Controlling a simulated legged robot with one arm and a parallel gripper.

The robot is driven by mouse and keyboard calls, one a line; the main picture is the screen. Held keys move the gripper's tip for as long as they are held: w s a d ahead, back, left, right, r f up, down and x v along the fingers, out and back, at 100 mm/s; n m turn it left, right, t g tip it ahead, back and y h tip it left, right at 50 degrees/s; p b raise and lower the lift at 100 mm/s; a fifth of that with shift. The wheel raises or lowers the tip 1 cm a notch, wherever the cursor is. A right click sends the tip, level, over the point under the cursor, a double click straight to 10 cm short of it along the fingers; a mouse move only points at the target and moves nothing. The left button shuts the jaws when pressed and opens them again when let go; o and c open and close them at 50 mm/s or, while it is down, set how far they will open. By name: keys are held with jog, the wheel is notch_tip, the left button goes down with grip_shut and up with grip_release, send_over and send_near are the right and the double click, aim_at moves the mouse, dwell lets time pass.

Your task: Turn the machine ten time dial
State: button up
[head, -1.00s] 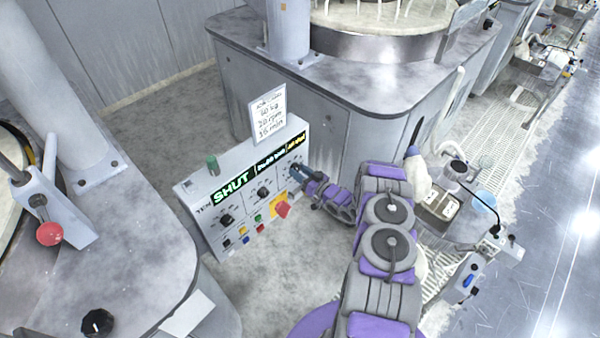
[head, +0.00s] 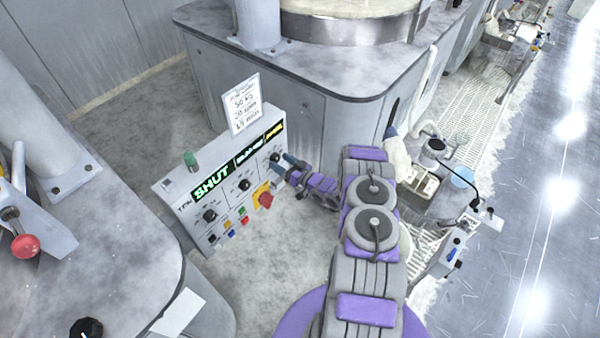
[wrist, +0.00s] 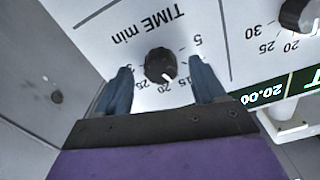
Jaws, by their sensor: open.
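The panel marked TEN (head: 172,186) stands left of my arm in the head view, with a lit display reading SHUT (head: 211,183). My gripper (wrist: 160,72) is open, with one blue-grey finger on each side of the dial. Gaps show between the fingers and the dial, so I see no grip on it. In the head view my gripper (head: 281,164) is at the panel's right end and partly hides the dial there.
Two more black dials (head: 210,215) (head: 243,184) sit further left on the panel. A red switch on a yellow plate (head: 264,196) and several coloured buttons are below. A handwritten card (head: 243,104) stands on top. A large grey machine (head: 300,110) is behind.

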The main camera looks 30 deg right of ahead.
jog(key=p+v, duration=0.2)
jog(key=v, duration=1.4)
jog(key=shift+s+d, duration=0.15)
jog(key=shift+s, duration=0.05)
